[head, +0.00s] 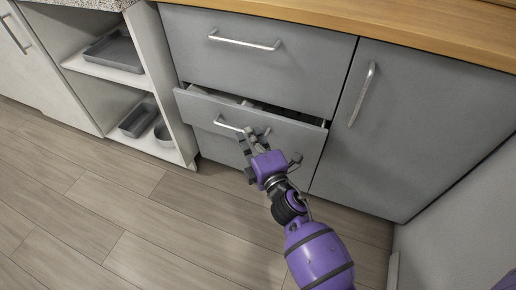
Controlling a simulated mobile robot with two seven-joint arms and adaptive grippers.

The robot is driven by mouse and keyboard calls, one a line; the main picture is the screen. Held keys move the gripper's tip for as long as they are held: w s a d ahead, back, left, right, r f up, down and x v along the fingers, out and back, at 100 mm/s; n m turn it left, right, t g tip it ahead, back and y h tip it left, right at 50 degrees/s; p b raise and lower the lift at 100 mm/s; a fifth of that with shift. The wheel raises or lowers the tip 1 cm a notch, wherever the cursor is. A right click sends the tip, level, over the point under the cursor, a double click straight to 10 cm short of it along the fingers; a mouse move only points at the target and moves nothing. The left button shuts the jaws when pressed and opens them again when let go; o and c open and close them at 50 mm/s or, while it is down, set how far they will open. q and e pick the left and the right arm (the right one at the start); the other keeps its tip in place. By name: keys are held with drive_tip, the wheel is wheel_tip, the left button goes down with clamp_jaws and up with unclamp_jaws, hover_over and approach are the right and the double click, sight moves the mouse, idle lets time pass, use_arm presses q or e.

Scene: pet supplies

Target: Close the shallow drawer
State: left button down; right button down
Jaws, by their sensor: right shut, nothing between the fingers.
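The shallow drawer (285,131) is the middle grey front in the cabinet, below a closed upper drawer (265,65). It stands partly pulled out, with a dark gap along its top edge and some pale contents just showing inside. Its bar handle (229,125) is at the left of its front, partly behind my fingers. My right gripper (247,138) is shut and empty, in front of the drawer front just right of the handle. I cannot tell whether it touches. My left gripper is not in view.
A cabinet door (420,120) with a vertical handle is closed at the right. Open shelves at the left hold grey trays (115,53) and a bowl (163,135). A wooden counter (400,35) runs above. The wood floor (130,215) in front is clear.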

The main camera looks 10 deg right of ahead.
sight(262, 113)
drive_tip(key=shift+w+d, duration=0.4)
drive_tip(key=shift+w, duration=0.25)
drive_tip(key=shift+w+d, duration=0.35)
drive_tip(key=shift+w, duration=0.35)
drive_tip(key=shift+w+d, duration=0.4)
drive_tip(key=shift+w, duration=0.25)
drive_tip(key=w+d, duration=0.1)
drive_tip(key=w, duration=0.1)
drive_tip(key=w+d, duration=0.2)
drive_tip(key=shift+b, duration=0.3)
drive_tip(key=shift+w+d+r, duration=0.1)
drive_tip(key=shift+w, duration=0.05)
